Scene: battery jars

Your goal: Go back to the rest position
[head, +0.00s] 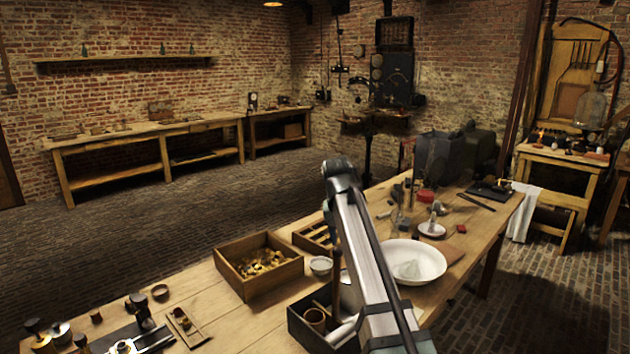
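My arm rises from the bottom of the head view, right of centre, over the wooden workbench (205,300). Its upper end bends at a dark joint. I do not make out my gripper or its fingertips in this view, so I cannot see whether it holds anything. The arm covers part of a dark wooden box (298,325) with a small brown pot (316,320) in it. It also covers part of a slatted wooden tray (312,238).
A wooden box (285,284) of brass-coloured pieces stands left of the arm. A white dish (432,262) is close on its right. Small jars, tools and a dark machine (455,158) crowd the far end. Small dark-topped items (40,340) stand at the lower left.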

